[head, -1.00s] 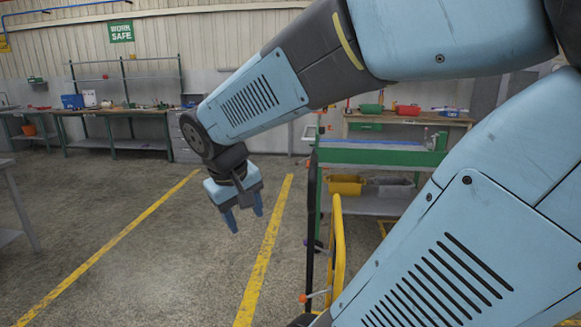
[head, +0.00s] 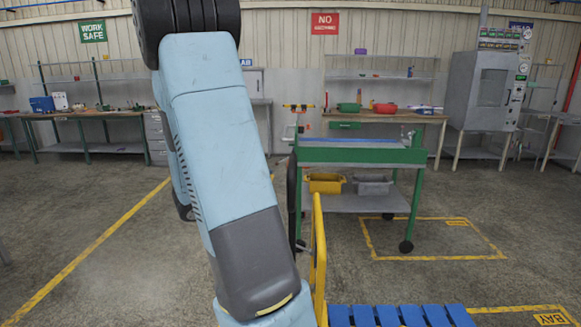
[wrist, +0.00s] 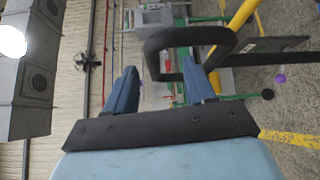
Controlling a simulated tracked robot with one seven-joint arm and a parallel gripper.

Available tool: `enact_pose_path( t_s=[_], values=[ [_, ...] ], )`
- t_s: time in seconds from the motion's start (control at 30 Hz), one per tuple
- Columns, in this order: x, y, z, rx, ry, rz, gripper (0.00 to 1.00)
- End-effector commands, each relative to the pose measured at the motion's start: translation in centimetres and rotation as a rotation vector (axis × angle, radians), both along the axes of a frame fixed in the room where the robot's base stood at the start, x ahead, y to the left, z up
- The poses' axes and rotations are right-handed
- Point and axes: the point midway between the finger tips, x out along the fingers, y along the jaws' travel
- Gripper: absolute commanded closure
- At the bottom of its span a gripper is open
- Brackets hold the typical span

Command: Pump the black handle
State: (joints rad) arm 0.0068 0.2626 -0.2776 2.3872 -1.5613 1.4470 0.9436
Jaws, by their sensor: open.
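The black handle (wrist: 188,36) shows in the wrist view as a thick rounded loop just beyond my fingertips. Its left side appears between the two fingers, and the right blue finger overlaps the loop's lower part. I cannot tell whether they touch. My gripper (wrist: 160,70) is open, with both blue fingers apart and nothing clamped between them. In the head view my own arm hides the gripper. A narrow dark upright shape (head: 292,200) stands there beside the yellow rail; I cannot tell if it is the handle.
A yellow rail (head: 319,255) rises close to the right of my arm, by a blue slatted surface (head: 400,316). A green cart (head: 362,152) with yellow and grey bins stands behind. Workbenches line the wall. The floor at left is open.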

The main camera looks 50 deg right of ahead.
Motion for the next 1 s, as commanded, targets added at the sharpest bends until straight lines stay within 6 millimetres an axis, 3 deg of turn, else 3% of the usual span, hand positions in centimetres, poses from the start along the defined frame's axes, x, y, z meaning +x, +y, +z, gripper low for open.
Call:
enact_pose_path(
  t_s=[0.2, 0.47, 1.0],
  values=[
    [2.9, -1.3, -0.9, -0.14, 0.038, 0.092, 0.46],
    [3.6, -2.4, -1.0, -0.178, 0.042, 0.122, 0.46],
    [2.6, -11.2, 0.2, -0.176, 0.043, 0.119, 0.46]
  ],
)
